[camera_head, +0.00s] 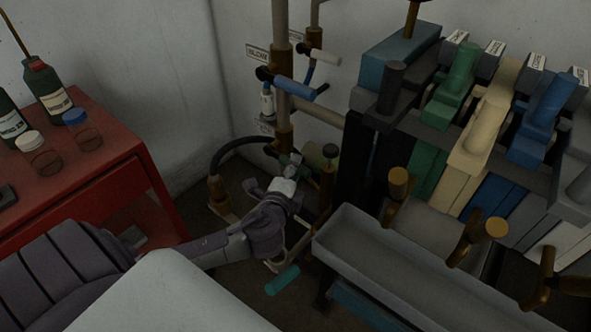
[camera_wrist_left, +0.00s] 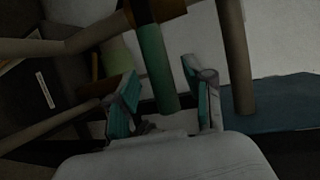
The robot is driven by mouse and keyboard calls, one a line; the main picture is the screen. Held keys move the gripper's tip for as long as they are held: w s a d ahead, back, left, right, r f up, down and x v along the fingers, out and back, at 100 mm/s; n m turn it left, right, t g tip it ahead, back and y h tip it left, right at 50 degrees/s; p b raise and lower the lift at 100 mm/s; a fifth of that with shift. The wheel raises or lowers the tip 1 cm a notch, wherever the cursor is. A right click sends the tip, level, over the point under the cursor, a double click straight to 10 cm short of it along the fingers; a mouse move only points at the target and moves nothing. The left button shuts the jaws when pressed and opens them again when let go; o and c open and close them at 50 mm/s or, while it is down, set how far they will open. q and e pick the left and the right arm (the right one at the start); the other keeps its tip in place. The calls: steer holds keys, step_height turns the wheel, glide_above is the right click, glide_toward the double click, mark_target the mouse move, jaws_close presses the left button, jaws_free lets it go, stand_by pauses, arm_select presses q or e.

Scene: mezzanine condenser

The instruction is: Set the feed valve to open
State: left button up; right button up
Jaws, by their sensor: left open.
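My left gripper (camera_head: 291,163) reaches in from the left to the lower pipework near the wall. In the left wrist view its two teal-padded fingers (camera_wrist_left: 165,100) stand apart. A green valve handle (camera_wrist_left: 155,65) with a brown collar hangs between the fingers, with a gap visible on both sides. In the head view the gripper covers much of this spot, and no label there is readable, so I cannot confirm which valve is the feed valve. A teal handle (camera_head: 283,280) shows lower down, below the gripper. My right gripper is not visible.
A blue-handled valve (camera_head: 299,90) and a white-handled valve (camera_head: 319,55) sit higher on the pipes. A red cart (camera_head: 100,190) with bottles stands left. A grey trough (camera_head: 375,265) and a bank of coloured levers (camera_head: 480,125) stand right.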

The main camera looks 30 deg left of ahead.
arm_select(q)
steer(key=shift+x, duration=0.9)
steer(key=shift+s, duration=0.1)
jaws_close()
